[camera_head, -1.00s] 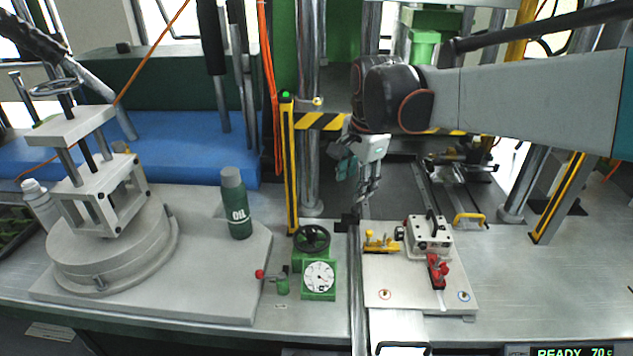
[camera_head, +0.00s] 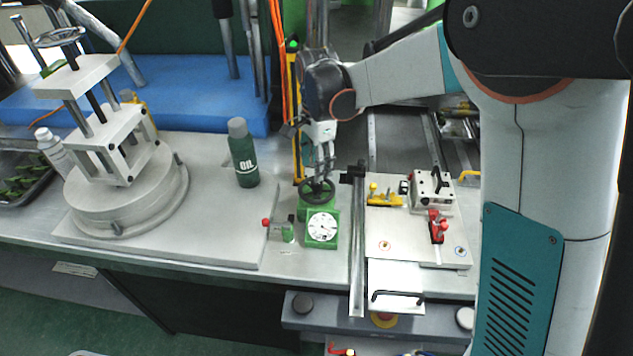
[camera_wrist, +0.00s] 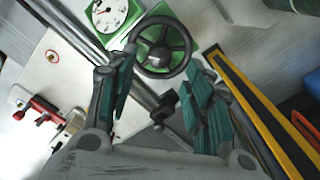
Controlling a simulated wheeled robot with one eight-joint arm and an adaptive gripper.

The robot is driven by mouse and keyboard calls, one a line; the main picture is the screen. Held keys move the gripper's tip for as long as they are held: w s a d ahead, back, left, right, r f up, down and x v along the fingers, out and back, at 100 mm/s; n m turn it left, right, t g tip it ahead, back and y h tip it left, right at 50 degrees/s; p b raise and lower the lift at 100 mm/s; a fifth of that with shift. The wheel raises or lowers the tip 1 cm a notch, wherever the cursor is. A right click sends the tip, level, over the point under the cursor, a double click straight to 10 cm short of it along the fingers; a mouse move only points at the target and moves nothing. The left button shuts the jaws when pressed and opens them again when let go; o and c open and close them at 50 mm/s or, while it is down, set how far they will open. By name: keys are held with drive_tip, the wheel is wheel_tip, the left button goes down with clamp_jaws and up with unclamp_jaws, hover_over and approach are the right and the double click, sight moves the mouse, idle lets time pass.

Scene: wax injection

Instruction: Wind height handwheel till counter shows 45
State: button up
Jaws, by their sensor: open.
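The height handwheel (camera_head: 316,191) is a dark spoked wheel on a green base, beside the white counter dial (camera_head: 322,227) on its green block. In the wrist view the handwheel (camera_wrist: 163,47) shows at top centre, with the dial (camera_wrist: 109,12) to its upper left; its reading is too small to tell. My gripper (camera_head: 319,172) points down just above the handwheel in the head view. In the wrist view my gripper (camera_wrist: 160,90) is open, with teal-padded fingers spread to either side of the wheel's near rim. I cannot tell whether a finger touches the rim.
A green oil bottle (camera_head: 243,152) is further left. A metal rail (camera_head: 357,260) and a plate with a fixture (camera_head: 432,190) lie to the right. A yellow-black post (camera_wrist: 262,112) is close beside my gripper.

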sight(317, 186)
wheel_tip(317, 186, down, 6)
drive_tip(key=shift+f+b, duration=0.1)
drive_tip(key=shift+b, duration=0.6)
drive_tip(key=c, duration=1.1)
